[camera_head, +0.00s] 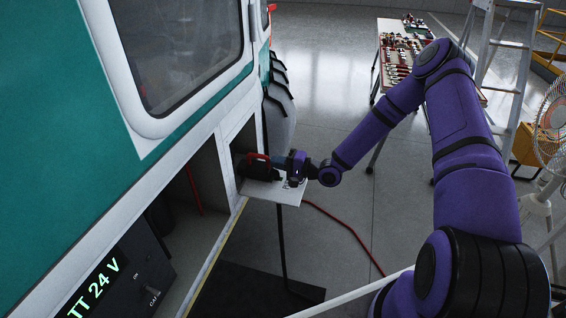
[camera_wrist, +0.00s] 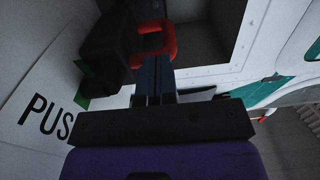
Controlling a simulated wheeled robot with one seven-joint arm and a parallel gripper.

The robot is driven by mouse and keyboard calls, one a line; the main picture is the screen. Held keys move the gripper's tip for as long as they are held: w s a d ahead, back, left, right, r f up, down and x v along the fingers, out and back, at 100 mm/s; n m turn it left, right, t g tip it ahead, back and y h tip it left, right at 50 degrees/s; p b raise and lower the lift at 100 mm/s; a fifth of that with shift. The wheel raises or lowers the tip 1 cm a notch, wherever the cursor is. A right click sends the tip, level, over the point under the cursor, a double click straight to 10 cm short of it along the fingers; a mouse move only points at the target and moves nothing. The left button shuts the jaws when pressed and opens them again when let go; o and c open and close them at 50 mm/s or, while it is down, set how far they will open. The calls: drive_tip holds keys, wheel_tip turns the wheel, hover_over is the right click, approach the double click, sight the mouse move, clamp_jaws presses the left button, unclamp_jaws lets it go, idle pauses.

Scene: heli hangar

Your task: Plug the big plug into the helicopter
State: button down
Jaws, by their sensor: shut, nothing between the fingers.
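The big plug (camera_head: 256,163), black with a red handle, is at the open side compartment of the teal and white helicopter (camera_head: 150,146). In the wrist view the plug's black body (camera_wrist: 112,45) and red handle (camera_wrist: 158,40) show at the mouth of a grey recess. I cannot tell whether it is seated in the socket, which is hidden. My gripper (camera_head: 283,163) is just right of the plug, above the lowered hatch flap (camera_head: 288,192). In the wrist view my blue fingers (camera_wrist: 156,65) are closed together, their tips close to the red handle. Contact is unclear.
The flap with "PUS" lettering (camera_wrist: 45,112) lies below the plug. A lower bay holds a power unit (camera_head: 115,275) with a green "24 V" display. A red cable (camera_head: 345,228) runs over the floor. A tool table (camera_head: 400,60), ladder (camera_head: 497,50) and fan (camera_head: 553,120) stand right.

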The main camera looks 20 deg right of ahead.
sight(265, 159)
drive_tip(key=x, duration=0.4)
drive_tip(key=shift+w+a, duration=0.1)
drive_tip(key=shift+a, duration=0.1)
idle(0.4)
